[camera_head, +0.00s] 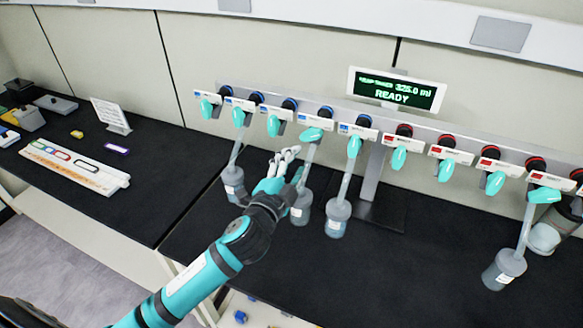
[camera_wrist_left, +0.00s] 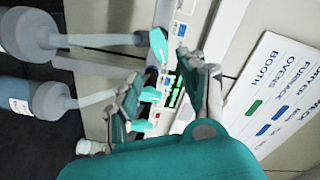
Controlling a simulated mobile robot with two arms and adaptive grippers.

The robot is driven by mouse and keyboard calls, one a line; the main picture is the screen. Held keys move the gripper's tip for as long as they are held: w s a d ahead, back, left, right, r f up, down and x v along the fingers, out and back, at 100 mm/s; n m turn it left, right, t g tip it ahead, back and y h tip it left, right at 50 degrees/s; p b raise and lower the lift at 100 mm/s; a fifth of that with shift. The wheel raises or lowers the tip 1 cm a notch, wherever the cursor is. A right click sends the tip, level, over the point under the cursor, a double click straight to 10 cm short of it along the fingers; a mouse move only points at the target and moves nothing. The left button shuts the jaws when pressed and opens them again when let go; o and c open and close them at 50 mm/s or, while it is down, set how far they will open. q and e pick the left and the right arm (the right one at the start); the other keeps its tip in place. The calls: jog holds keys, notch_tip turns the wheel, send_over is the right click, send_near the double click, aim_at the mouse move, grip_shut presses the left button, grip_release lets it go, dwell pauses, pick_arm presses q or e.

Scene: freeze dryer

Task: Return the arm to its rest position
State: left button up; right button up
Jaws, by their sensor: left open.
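My left arm reaches in from the lower left of the head view. Its gripper (camera_head: 286,158) is open, just in front of the manifold (camera_head: 375,148) and beside the neck of a hanging flask (camera_head: 301,209). The fingers also show in the left wrist view (camera_wrist_left: 162,76), spread with nothing clearly held between them. Behind them are teal valve handles and the green-lit display (camera_head: 398,90). Whether the gripper touches the flask neck cannot be told. My right gripper is not in view.
Other flasks hang close by, one left (camera_head: 233,184) and one right (camera_head: 338,217). Another flask (camera_head: 503,270) hangs at far right. The black bench (camera_head: 280,270) is mostly clear at the front. A white rack (camera_head: 75,166) and a small sign (camera_head: 110,114) stand at left.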

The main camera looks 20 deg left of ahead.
pick_arm(q)
jog(key=shift+s, duration=0.7)
jog(key=s+a+f+n+g+y, duration=0.25)
jog(key=s+f+n+g, duration=0.4)
jog(key=s+f, duration=0.45)
jog(key=s+d+f+n+g+h, duration=0.15)
jog(key=s+f+g, duration=0.25)
jog(key=s, duration=0.5)
jog(key=s+d+f+n+g+h, duration=0.1)
jog(key=s+f+n+g, duration=0.3)
jog(key=s, duration=0.6)
notch_tip(320, 180, down, 34)
jog(key=r+m+g+b, duration=0.1)
jog(key=m+b, duration=0.1)
jog(key=b, duration=0.6)
jog(key=s+a+f+b, duration=0.1)
jog(key=s+f+b, duration=0.2)
jog(key=s+f, duration=0.5)
jog(key=s+a+f+g+b, duration=0.1)
jog(key=s+a+f+b, duration=0.1)
jog(key=s+f, duration=0.7)
notch_tip(320, 180, down, 8)
jog(key=shift+s+a+r+y+b, duration=0.15)
jog(key=shift+a+r+y+b, duration=0.15)
jog(key=shift+b, duration=0.45)
